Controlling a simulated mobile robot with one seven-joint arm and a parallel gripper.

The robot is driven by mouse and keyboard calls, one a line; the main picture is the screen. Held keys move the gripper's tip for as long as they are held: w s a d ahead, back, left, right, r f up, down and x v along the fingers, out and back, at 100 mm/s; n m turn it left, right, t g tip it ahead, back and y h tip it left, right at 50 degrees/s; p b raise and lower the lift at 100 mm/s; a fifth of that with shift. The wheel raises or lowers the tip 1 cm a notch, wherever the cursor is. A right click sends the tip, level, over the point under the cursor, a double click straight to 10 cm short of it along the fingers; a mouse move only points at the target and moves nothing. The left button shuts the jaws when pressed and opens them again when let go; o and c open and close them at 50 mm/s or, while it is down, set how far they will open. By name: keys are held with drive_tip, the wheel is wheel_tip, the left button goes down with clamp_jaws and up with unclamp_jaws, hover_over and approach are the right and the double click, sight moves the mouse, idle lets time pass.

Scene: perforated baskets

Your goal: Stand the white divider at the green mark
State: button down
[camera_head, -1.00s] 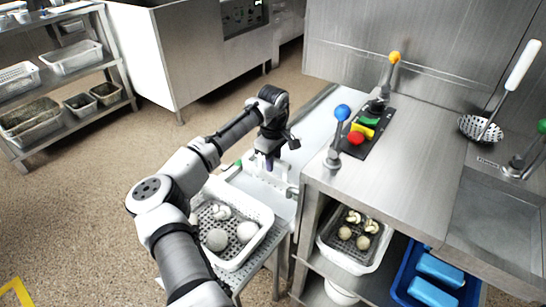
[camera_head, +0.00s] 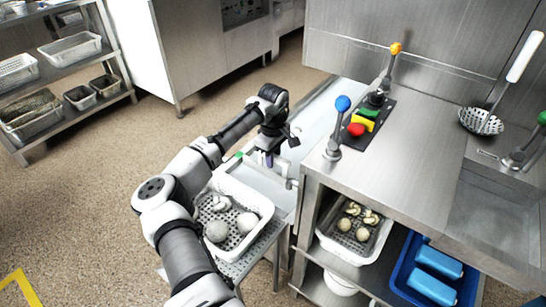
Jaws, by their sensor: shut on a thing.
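My gripper (camera_head: 269,160) points down over the metal side bench, behind the white perforated basket. It is shut on the white divider (camera_head: 266,178), a thin pale panel that shows just below the fingers. The divider looks roughly upright, but its lower edge blends with the pale bench, so I cannot tell whether it touches the surface.
The white basket (camera_head: 262,226) holds several pale, rounded things. The steel counter (camera_head: 410,165) at right carries a blue-knobbed lever (camera_head: 342,104), an orange-knobbed lever (camera_head: 396,48) and coloured buttons. A shelf below holds another white basket (camera_head: 371,255) and a blue crate (camera_head: 398,288).

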drive_tip(key=shift+f, duration=0.55)
drive_tip(key=c, duration=1.2)
unclamp_jaws()
wheel_tip(320, 180, up, 14)
drive_tip(key=p, duration=0.1)
drive_tip(key=shift+f, duration=0.1)
